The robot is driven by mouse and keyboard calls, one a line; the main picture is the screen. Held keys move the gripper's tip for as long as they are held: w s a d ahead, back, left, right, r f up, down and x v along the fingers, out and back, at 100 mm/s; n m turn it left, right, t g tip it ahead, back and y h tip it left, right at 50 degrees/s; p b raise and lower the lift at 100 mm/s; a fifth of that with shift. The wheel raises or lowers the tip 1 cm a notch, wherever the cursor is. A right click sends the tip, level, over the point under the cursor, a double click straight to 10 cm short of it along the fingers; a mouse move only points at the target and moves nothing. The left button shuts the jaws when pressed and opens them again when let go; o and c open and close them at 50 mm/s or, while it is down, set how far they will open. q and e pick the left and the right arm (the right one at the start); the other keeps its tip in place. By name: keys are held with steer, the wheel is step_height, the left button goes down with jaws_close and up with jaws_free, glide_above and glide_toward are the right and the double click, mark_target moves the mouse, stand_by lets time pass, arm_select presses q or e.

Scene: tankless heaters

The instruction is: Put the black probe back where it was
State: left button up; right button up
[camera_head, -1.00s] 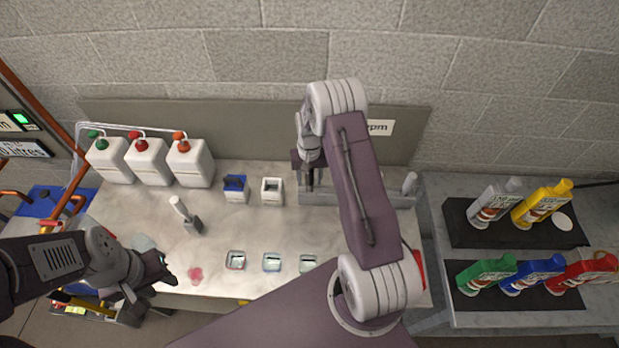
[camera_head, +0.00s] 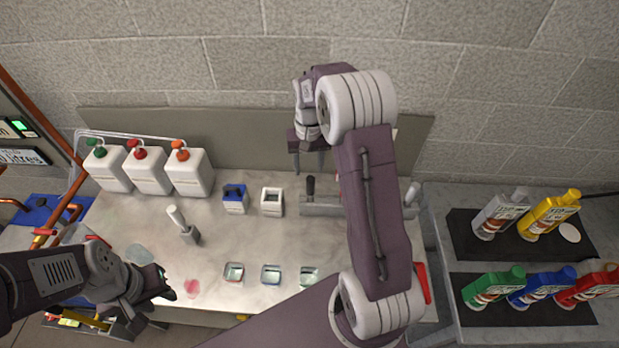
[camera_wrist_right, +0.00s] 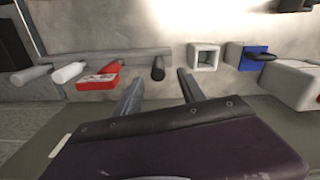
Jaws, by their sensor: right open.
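The black probe (camera_head: 311,187) stands upright at the left part of the grey rack (camera_head: 345,209) along the back of the bench. In the right wrist view the black probe (camera_wrist_right: 158,68) shows end-on at the rack's end. My right gripper (camera_head: 309,166) is open and empty above the probe, apart from it; in its wrist view its fingers (camera_wrist_right: 160,94) are spread with the probe beyond the gap. My left gripper (camera_head: 163,284) hovers at the bench's front left, holding nothing visible; its finger opening is unclear.
A white probe (camera_head: 413,192) stands at the rack's right end. A red item (camera_wrist_right: 97,80) is beside the rack. Blue (camera_head: 235,198) and white (camera_head: 272,201) holders stand left of it. A white-handled tool (camera_head: 178,217) leans in a grey stand. White jugs (camera_head: 188,174) are back left.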

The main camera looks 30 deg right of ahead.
steer(key=s+a+n+t, duration=0.1)
steer(key=s+a+n, duration=0.1)
steer(key=s+a, duration=0.5)
steer(key=s+a+n, duration=0.2)
steer(key=s+a, duration=0.1)
steer(key=s, duration=0.8)
steer(key=shift+w+f+b, duration=0.15)
steer(key=shift+f+b, duration=0.95)
steer(key=shift+f, duration=0.2)
steer(key=shift+w+f+b, duration=0.15)
steer(key=shift+f+b, duration=0.9)
steer(key=shift+f, duration=0.2)
